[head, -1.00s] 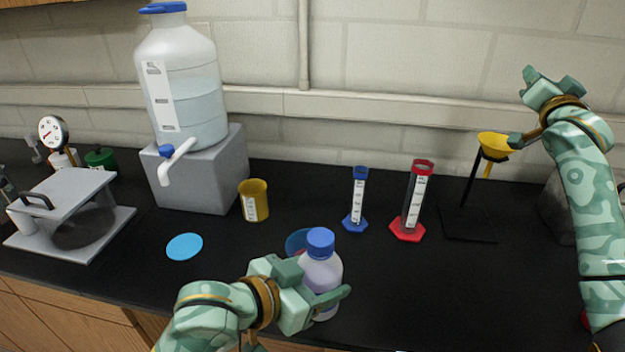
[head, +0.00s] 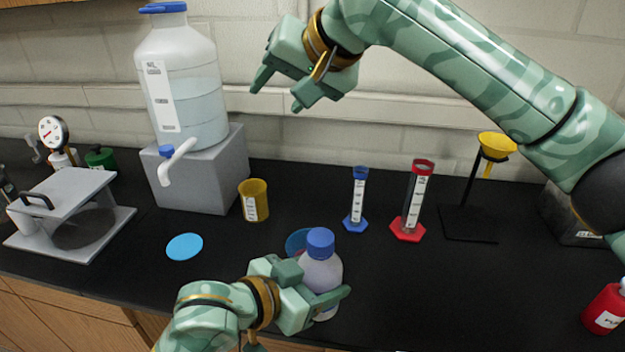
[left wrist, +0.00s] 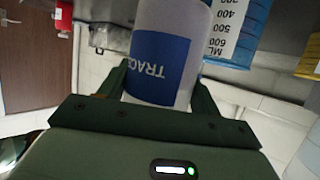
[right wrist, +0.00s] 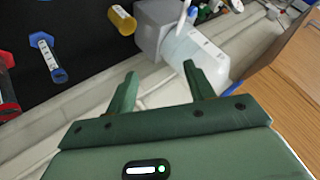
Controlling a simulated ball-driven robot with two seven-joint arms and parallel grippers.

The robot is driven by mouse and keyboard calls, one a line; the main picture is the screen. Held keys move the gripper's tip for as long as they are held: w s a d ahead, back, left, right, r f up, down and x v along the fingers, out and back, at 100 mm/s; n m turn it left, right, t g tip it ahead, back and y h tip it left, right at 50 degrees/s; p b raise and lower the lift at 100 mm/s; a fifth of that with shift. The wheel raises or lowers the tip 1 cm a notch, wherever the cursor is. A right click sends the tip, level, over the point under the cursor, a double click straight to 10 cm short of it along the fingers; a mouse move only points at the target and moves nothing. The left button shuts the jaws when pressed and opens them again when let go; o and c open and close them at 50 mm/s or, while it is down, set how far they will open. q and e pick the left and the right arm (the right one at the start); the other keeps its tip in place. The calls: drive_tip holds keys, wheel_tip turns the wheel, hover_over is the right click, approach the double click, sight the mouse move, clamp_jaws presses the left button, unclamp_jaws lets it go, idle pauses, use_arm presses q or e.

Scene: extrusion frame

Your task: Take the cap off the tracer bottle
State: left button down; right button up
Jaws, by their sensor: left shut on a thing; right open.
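The tracer bottle (head: 319,273) is a pale bottle with a blue cap (head: 320,241) seated on its top. It is upright at the front middle of the bench in the head view. My left gripper (head: 323,287) is shut around its body, below the cap. The left wrist view shows the bottle (left wrist: 165,50) between the fingers, with a blue label reading "TRAC". My right gripper (head: 276,97) is open and empty, high in front of the wall, above and left of the bottle. Its spread fingers (right wrist: 159,72) also show in the right wrist view. I cannot tell whether the bottle touches the bench.
Blue (head: 357,200) and red (head: 413,203) measuring cylinders stand behind to the right, a yellow beaker (head: 253,201) to the left. A large carboy (head: 185,95) stands on a grey block near my right gripper.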

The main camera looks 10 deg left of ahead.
drive_tip(key=s+d+f+n+g+h, duration=0.1)
drive_tip(key=s+f+g+h, duration=0.25)
drive_tip(key=s+f, duration=0.2)
drive_tip(key=n+g+h, duration=0.1)
drive_tip(key=g+h, duration=0.1)
drive_tip(key=h, duration=0.3)
hover_over(310, 235)
drive_tip(key=f, duration=0.2)
drive_tip(key=shift+w+d+f+y, duration=0.1)
drive_tip(key=shift+w+f+y, duration=0.15)
drive_tip(key=shift+f, duration=0.05)
drive_tip(key=shift+s+d+f, duration=0.1)
drive_tip(key=shift+f, duration=0.25)
wheel_tip(310, 235, down, 7)
drive_tip(key=shift+f, duration=0.15)
drive_tip(key=shift+c, duration=0.4)
drive_tip(key=shift+s, duration=0.15)
drive_tip(key=c, duration=0.9)
